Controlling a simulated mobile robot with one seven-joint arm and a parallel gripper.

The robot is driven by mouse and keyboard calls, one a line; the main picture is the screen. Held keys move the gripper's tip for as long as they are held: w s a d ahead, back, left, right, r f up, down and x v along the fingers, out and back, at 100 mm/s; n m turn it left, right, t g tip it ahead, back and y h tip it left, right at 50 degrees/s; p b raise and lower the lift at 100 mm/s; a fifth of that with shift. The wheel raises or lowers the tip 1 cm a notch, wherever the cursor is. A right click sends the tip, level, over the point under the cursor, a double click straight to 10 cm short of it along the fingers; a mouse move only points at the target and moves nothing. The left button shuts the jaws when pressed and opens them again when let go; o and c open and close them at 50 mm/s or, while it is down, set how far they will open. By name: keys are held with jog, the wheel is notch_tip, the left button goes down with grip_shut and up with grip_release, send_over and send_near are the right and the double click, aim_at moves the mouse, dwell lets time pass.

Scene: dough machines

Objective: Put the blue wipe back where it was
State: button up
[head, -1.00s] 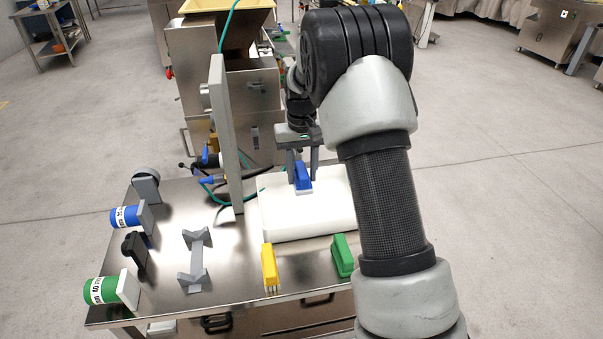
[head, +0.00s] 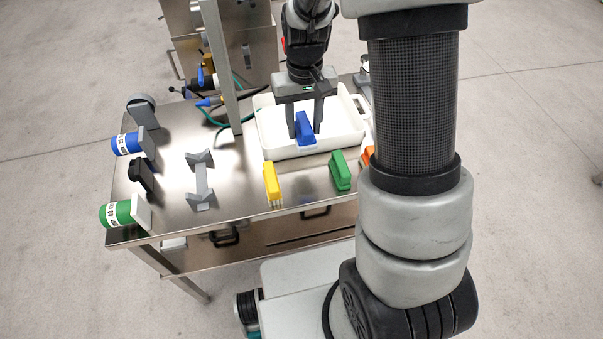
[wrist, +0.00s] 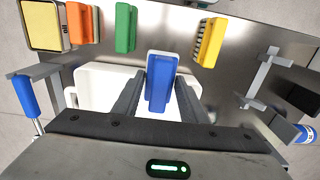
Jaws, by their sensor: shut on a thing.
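The blue wipe (head: 304,129) is held between the two fingers of my gripper (head: 305,134). It also shows in the wrist view (wrist: 160,80), upright between the dark fingers (wrist: 158,95). My gripper points down over the white tray (head: 348,140), and the wipe is near the tray's front side. I cannot tell whether the wipe touches the tray. In the wrist view, the tray (wrist: 88,82) is partly hidden by my gripper.
A yellow brush (head: 272,184), a green piece (head: 340,170) and an orange piece (head: 368,157) stand along the table's front edge. A grey holder (head: 201,180) is left of them. Blue (head: 127,143) and green (head: 116,214) rolls are at the left. A grey post (head: 222,70) rises behind.

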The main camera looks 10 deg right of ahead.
jog(key=s, duration=0.6)
jog(key=f, duration=0.5)
jog(key=shift+s+a+f, duration=0.15)
jog(key=shift+a+f, duration=0.1)
jog(key=shift+a, duration=0.15)
jog(key=shift+f+b, duration=0.4)
jog(key=shift+f, duration=1.75)
jog(key=shift+f, duration=0.2)
jog(key=o, duration=1.1)
